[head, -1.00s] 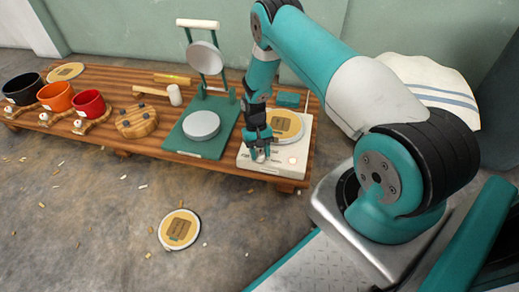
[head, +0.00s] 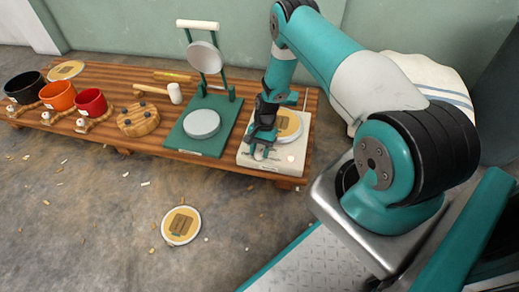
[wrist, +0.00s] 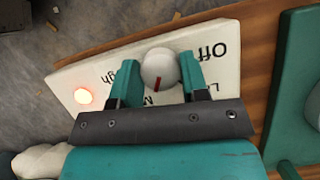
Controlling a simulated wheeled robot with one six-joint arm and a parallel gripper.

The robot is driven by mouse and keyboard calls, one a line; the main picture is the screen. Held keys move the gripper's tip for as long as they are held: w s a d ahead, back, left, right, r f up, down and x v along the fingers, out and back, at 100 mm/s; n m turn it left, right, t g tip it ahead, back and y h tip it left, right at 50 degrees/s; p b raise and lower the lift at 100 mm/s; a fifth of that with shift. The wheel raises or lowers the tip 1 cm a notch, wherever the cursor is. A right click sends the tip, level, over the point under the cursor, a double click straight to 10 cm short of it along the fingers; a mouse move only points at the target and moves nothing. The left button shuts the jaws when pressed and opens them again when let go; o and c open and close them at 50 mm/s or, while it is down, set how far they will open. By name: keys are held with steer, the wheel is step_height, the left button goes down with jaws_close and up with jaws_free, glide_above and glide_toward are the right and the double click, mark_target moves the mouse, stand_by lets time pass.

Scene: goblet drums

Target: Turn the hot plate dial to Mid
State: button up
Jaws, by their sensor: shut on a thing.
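The hot plate (head: 272,162) is a cream box at the right end of the low wooden table. Its pale round dial (wrist: 160,66) with a red mark shows in the wrist view. My gripper (wrist: 161,80) is shut on the dial, one teal finger on each side; in the head view my gripper (head: 262,150) reaches down to the front of the box. The red mark points down in the wrist view, towards the partly hidden "M" label. "Off" is readable at the right; "Low" and "High" are partly covered by my fingers.
A lit indicator (wrist: 84,96) glows on the panel. A green press (head: 205,120) with round plates stands left of the hot plate. Farther left are a wooden block (head: 138,120) and several cups. A round disc (head: 181,226) lies on the floor.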

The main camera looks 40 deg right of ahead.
steer(key=shift+w, duration=0.1)
stand_by(0.3)
steer(key=o, duration=0.9)
steer(key=shift+r, duration=0.1)
steer(key=p+v, duration=0.5)
steer(key=v, duration=1.2)
steer(key=shift+r+p, duration=0.15)
steer(key=shift+p, duration=0.2)
